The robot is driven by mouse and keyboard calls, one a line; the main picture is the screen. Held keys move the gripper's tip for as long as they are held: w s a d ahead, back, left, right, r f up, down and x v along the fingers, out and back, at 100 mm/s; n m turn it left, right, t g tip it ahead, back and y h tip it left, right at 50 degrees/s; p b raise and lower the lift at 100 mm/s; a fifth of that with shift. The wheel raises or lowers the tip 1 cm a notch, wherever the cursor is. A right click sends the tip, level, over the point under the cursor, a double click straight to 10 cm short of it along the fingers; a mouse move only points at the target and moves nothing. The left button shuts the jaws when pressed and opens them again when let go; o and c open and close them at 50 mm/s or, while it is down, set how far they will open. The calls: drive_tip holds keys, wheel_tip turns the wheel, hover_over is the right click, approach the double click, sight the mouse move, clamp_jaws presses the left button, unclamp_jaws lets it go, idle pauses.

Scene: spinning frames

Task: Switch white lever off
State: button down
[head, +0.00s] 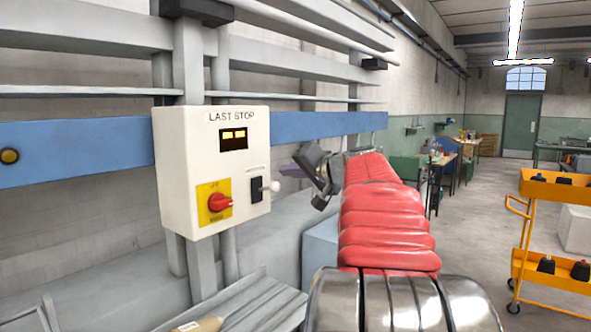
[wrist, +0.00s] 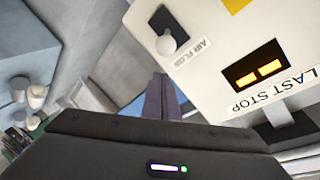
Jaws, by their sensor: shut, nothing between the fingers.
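The white lever (head: 271,187) has a round knob and sticks out from a black plate on the right part of the white control box (head: 180,160). In the wrist view, which is turned nearly upside down, the lever (wrist: 166,42) shows at the top, beside the "AIR FLOW" label. My gripper (head: 285,171) is just right of the box, near the lever's height. In the wrist view its purple-grey fingers (wrist: 160,98) are together and empty, apart from the lever. Whether the lever is up or down is hard to tell.

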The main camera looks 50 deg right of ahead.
sight(275, 187)
drive_tip(key=shift+s+a+f, duration=0.25)
drive_tip(key=shift+a+f, duration=0.15)
drive_tip(key=shift+a, duration=0.2)
drive_tip(key=shift+s+a+f, duration=0.2)
drive_tip(key=shift+a+f, duration=0.2)
drive_tip(key=shift+a, duration=0.2)
